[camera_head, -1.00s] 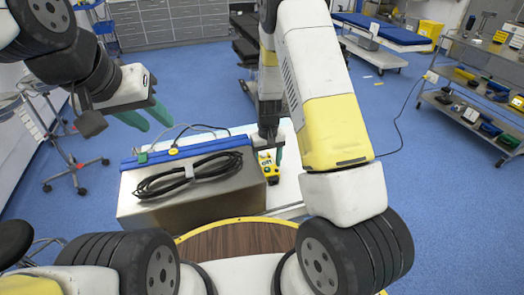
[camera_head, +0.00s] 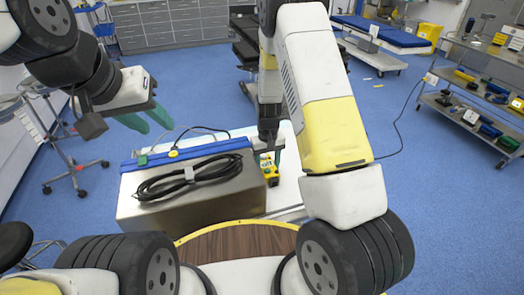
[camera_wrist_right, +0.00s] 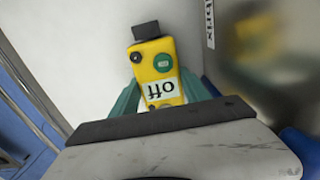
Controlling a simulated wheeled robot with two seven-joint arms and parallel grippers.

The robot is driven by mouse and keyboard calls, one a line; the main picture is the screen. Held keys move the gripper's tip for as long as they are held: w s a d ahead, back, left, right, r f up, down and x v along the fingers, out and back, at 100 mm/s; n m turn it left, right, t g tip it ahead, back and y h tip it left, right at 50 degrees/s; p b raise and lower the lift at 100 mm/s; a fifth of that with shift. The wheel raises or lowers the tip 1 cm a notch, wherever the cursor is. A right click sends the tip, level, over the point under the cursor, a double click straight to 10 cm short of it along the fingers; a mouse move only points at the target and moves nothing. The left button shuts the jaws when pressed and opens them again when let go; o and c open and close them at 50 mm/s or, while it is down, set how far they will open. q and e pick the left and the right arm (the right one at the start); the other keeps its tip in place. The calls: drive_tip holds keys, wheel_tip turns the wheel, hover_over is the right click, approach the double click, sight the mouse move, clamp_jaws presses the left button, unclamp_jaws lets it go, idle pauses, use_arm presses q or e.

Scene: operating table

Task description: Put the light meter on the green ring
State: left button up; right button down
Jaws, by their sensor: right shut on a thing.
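My right gripper (camera_wrist_right: 162,98) is shut on a small yellow device (camera_wrist_right: 155,66), with a teal finger on each side of it. In the head view the device (camera_head: 268,166) shows small at the right end of the steel box, over the white table. I cannot tell for sure that it is the light meter, or whether it touches the table. My left gripper (camera_head: 146,118) is open and empty, above and left of the box.
The steel box (camera_head: 180,204) carries a coiled black cable (camera_head: 170,186) and a blue strip (camera_head: 210,147) with small green and yellow parts. The white table (camera_head: 288,185) is bare right of the box. A round wooden top (camera_head: 235,240) with a yellow rim lies nearest.

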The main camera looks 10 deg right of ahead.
wheel_tip(320, 180, up, 17)
drive_tip(key=s+d+f+m, duration=0.2)
drive_tip(key=s+d+f, duration=0.2)
drive_tip(key=f, duration=0.4)
wheel_tip(320, 180, up, 8)
drive_tip(key=n, duration=0.2)
hover_over(267, 165)
wheel_tip(267, 165, down, 12)
drive_tip(key=shift+d+f, duration=0.1)
drive_tip(key=shift+f, duration=2.5)
drive_tip(key=shift+f, duration=0.15)
drive_tip(key=c, duration=0.5)
unclamp_jaws()
